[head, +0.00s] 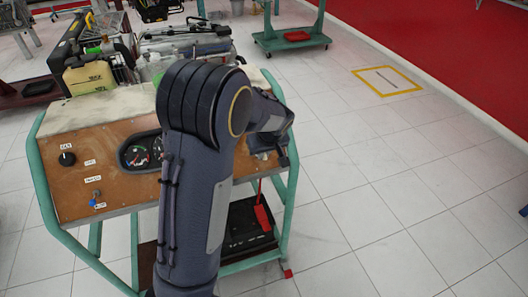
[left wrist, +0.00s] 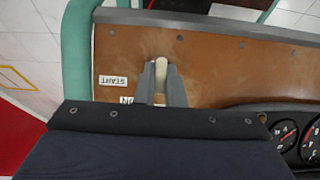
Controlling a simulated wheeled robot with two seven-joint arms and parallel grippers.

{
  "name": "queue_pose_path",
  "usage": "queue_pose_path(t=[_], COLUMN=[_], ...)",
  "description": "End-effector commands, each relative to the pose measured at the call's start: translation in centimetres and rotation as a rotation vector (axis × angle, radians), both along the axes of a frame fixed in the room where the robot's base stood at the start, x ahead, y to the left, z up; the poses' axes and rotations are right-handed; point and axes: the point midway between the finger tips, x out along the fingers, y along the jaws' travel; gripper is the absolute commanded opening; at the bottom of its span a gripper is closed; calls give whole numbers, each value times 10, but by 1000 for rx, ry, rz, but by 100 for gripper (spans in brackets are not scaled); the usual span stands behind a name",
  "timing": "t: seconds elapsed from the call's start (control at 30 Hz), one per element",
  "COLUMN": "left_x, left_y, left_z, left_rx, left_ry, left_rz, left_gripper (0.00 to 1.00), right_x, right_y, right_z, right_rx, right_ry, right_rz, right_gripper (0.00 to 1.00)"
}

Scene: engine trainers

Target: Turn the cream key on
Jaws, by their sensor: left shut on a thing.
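The cream key (left wrist: 161,76) shows in the left wrist view as a small pale upright piece on the brown wooden panel (left wrist: 215,70). My left gripper (left wrist: 160,80) is shut on it, with one grey finger on each side. A START label (left wrist: 113,81) is left of the key, and an ON label (left wrist: 127,100) is partly covered by the gripper. In the head view, my left gripper (head: 270,150) is at the right end of the panel, and the key is hidden there. My right gripper is not in view.
The panel also carries round gauges (head: 135,153), a black knob (head: 67,158) and a blue switch (head: 97,204). A green frame (head: 48,205) holds the panel. A black tray with a red item (head: 262,217) sits below. Open tiled floor lies to the right.

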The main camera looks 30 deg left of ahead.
Motion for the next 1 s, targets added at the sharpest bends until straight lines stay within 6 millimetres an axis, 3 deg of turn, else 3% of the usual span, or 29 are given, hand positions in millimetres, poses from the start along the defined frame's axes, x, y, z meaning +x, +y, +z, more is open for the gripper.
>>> queue_pose_path(t=[0.37,1.0], left_x=[1,3], left_y=[-1,-4], left_z=[1,-1], left_rx=[58,282], left_ry=[68,331], left_rz=[-79,-389], left_gripper=[0,0], right_x=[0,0], right_y=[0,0], right_z=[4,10], right_rx=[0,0], right_ry=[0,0], right_rz=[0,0], right_gripper=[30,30])
